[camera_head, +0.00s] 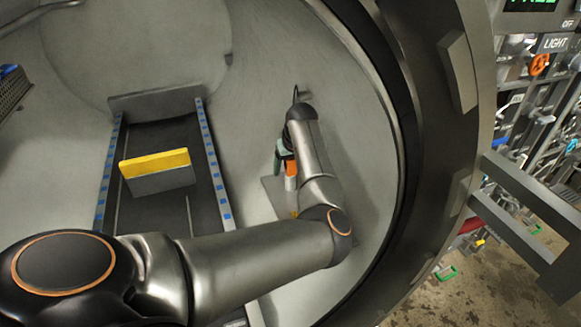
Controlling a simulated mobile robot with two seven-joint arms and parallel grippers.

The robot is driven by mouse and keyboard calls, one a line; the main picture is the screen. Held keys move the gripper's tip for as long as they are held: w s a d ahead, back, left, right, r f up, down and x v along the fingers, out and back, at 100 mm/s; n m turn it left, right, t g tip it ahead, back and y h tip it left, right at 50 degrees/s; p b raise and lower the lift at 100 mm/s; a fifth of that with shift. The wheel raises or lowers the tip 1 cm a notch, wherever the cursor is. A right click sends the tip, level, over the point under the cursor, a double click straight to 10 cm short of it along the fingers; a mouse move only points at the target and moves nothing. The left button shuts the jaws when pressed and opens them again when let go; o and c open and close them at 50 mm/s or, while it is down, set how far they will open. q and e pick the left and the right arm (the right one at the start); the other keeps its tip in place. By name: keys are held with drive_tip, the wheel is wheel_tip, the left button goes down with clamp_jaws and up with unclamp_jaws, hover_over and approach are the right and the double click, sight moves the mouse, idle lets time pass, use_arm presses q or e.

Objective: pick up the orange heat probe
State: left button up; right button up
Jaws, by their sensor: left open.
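The orange heat probe (291,168) shows as a small upright orange piece inside the round chamber, right of the dark track. It stands close beside my left forearm, which hides part of it. My left arm comes in from the lower left and bends up to the wrist near the chamber's right wall. My left gripper (281,157) is open and sits by the wrist, close to the probe. It is mostly hidden, and I cannot tell whether it touches the probe. A small green part shows just above the orange. My right gripper is out of view.
A grey block with a yellow top (156,163) sits on the dark track (150,215) with blue-marked rails. A grey plate (273,190) lies beneath the probe area. The thick chamber rim (425,140) curves close to my arm's right. A control panel (545,65) stands outside.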

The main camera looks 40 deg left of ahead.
use_arm(q)
clamp_jaws()
idle(0.5)
